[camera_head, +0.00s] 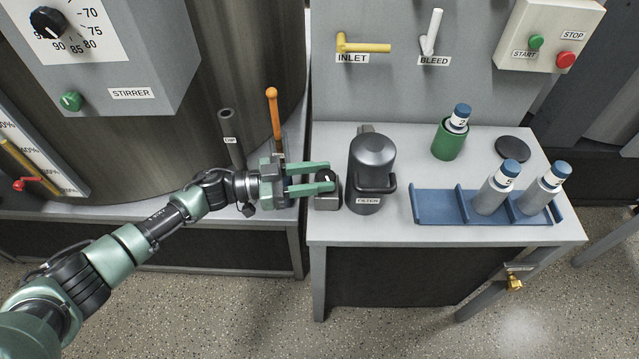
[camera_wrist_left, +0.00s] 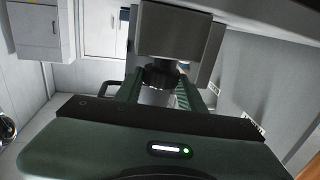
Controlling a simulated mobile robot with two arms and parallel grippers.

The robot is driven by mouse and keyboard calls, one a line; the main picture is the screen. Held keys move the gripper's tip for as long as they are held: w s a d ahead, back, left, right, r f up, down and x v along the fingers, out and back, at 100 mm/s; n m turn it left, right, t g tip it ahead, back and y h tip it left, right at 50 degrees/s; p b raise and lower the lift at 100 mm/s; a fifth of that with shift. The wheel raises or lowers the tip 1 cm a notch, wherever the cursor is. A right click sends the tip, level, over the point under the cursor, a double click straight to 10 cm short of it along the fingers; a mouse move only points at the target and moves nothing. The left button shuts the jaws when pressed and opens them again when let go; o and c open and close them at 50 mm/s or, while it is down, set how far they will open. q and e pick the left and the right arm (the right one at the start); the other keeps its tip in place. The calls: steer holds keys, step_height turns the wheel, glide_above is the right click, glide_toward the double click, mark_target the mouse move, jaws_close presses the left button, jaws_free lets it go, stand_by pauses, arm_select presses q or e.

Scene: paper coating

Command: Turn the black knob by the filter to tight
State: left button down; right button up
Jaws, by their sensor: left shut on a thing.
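The dark grey filter (camera_head: 374,165), labelled FILTER, stands on the light table with its handle towards the right. A small grey block (camera_head: 327,203) stands just left of it, with the black knob (camera_head: 326,182) at its top. A white mark shows on the knob. My left gripper (camera_head: 328,178) reaches in from the left, its green fingers on either side of the knob, shut on it. In the left wrist view the ribbed black knob (camera_wrist_left: 160,75) shows between the fingers, below the grey block (camera_wrist_left: 175,30). I cannot read any tight marking. My right gripper is not in view.
A blue rack (camera_head: 437,207) with capped bottles, a green cup (camera_head: 447,143) and a black disc (camera_head: 512,147) are on the table's right. The INLET valve (camera_head: 364,47) is on the back panel.

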arm_select(q)
steer(key=shift+w+m+g+b, duration=0.15)
steer(key=shift+m+g+b, duration=1)
steer(key=shift+g, duration=0.45)
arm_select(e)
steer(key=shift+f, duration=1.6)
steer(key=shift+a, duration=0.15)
arm_select(q)
steer(key=c, duration=1.1)
jaws_free()
steer(key=shift+c, duration=0.2)
steer(key=a+b, duration=0.1)
steer(key=a, duration=0.6)
steer(key=shift+a+b, duration=0.35)
steer(key=shift+a, duration=0.05)
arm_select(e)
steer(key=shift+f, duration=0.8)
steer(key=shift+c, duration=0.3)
